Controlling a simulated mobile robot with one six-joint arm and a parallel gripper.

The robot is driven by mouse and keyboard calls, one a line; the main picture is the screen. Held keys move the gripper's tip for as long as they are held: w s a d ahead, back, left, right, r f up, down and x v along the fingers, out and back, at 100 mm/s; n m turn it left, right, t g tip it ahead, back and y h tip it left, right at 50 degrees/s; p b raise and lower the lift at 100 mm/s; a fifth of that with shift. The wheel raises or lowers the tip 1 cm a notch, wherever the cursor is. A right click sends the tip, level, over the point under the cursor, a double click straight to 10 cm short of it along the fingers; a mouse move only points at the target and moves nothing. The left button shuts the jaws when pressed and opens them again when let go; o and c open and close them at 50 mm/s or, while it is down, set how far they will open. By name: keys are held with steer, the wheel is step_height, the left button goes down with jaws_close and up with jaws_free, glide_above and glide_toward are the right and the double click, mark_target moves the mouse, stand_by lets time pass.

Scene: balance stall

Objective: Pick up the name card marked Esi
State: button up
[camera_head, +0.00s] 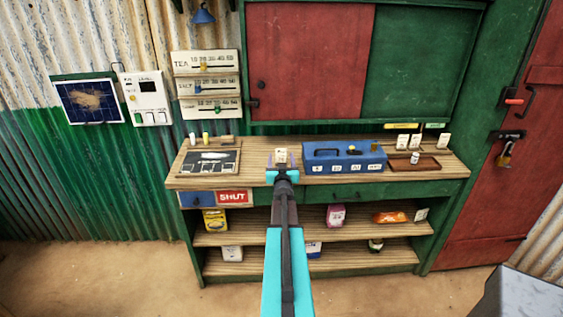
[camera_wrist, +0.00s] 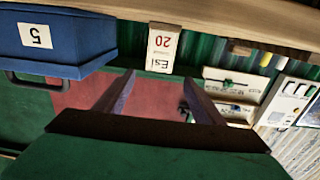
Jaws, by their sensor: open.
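The name card marked Esi (camera_wrist: 164,45) is a small white card, upside down in the wrist view. It bears "Esi" in black, a red 20 and a small line I cannot read. It stands upright on the wooden counter (camera_wrist: 210,14). In the head view the card (camera_head: 281,154) stands on the counter just beyond my gripper, left of the blue box. My gripper (camera_wrist: 159,78) is open and empty, its two fingers pointing toward the card. The card lies beyond the fingertips, roughly in line with the gap. In the head view my gripper (camera_head: 282,163) partly hides its lower part.
The blue box (camera_head: 344,158) with a handle stands close right of the card; it is at left in the wrist view (camera_wrist: 60,38). A dark board (camera_head: 226,161) lies left. More white cards and a brown tray (camera_head: 428,164) are at right. Shelves below hold goods.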

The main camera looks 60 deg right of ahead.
mark_target(281, 151)
steer(key=shift+d, duration=0.1)
steer(key=shift+p+x, duration=1.35)
steer(key=shift+x, duration=0.25)
steer(key=shift+p+x, duration=0.4)
steer(key=shift+x, duration=0.5)
steer(key=shift+r, duration=0.1)
steer(key=c, duration=1.4)
steer(key=shift+r, duration=0.2)
